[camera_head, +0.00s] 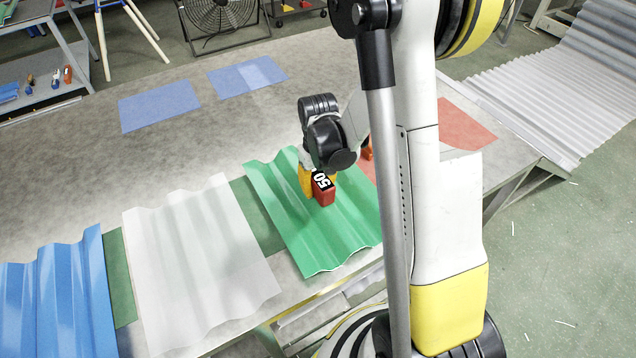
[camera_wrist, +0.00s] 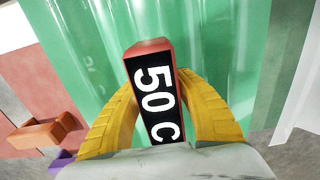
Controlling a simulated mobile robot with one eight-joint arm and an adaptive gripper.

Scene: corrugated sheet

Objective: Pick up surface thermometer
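The surface thermometer (camera_head: 324,190) is a small red block with a black face marked "50 C". It is over the green corrugated sheet (camera_head: 330,240), and the wrist view shows it close up (camera_wrist: 152,100). My gripper (camera_wrist: 155,85) has its yellow fingers on both sides of the thermometer, with the tips against its sides. In the head view my gripper (camera_head: 316,182) points down at the sheet and partly hides the thermometer. I cannot tell whether the thermometer touches the sheet.
An orange block (camera_wrist: 40,135) and a purple piece (camera_wrist: 62,158) lie left of my gripper in the wrist view. A white corrugated sheet (camera_head: 200,260) and a blue one (camera_head: 60,295) lie to the left on the grey table (camera_head: 60,190). Flat blue sheets (camera_head: 160,105) lie farther back.

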